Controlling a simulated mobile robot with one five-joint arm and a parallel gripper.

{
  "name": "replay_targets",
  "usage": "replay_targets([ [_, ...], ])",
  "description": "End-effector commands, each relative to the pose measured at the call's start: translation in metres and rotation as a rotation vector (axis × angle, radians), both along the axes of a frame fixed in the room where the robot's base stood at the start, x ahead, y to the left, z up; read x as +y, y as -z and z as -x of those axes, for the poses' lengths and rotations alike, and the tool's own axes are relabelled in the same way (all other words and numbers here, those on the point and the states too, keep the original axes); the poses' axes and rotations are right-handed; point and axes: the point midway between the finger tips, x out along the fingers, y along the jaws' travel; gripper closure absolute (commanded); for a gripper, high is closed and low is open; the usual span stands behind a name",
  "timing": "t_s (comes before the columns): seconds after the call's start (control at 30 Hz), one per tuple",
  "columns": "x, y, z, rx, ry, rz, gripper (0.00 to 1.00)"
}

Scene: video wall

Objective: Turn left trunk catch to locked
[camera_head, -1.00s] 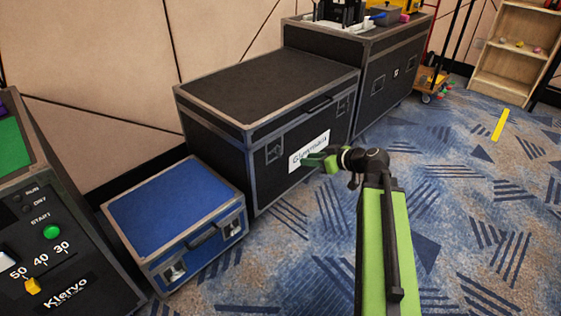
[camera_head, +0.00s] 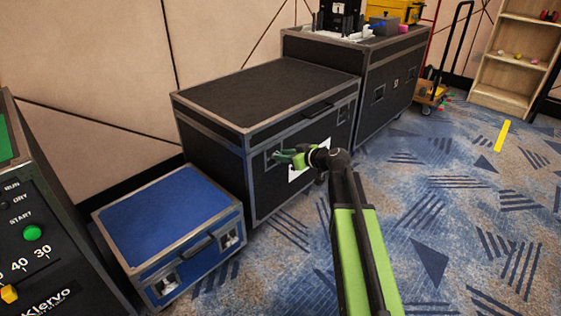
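The black trunk (camera_head: 205,150) with grey metal edges stands against the wall, lid down. Its left catch (camera_head: 271,154) is a small plate on the front face, partly covered by my gripper, so its turn position cannot be read. Its right catch (camera_head: 343,113) is near the front's right end. My gripper (camera_head: 280,157), with green fingers, is in front of the left catch, just left of the white label (camera_head: 295,174). Whether it touches the catch cannot be told. The fingers are small and seen from behind, and their opening is unclear.
A blue case (camera_head: 165,215) with its own catches stands low at the trunk's left. A control box (camera_head: 40,260) with a green button is at the left edge. A taller black case (camera_head: 395,85) stands to the right. The carpet (camera_head: 450,230) at right is clear.

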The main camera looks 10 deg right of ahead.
Motion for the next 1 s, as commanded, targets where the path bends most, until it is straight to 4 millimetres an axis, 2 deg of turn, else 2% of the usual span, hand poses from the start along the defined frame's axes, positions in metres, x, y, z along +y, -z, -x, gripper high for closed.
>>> replay_targets([
  [0.13, 0.0082, 0.0063, -0.0115, -0.001, 0.0, 0.001, 0.72],
  [0.43, 0.0101, 0.0059, -0.0124, -0.001, 0.0, 0.001, 0.72],
  [0.6, 0.0102, 0.0059, -0.0123, 0.0, -0.001, 0.0, 0.94],
  [0.67, 0.0103, 0.0059, -0.0124, 0.0, -0.001, 0.0, 1.0],
  [1.0, 0.0128, 0.0059, -0.013, -0.001, -0.003, -0.001, 1.0],
])
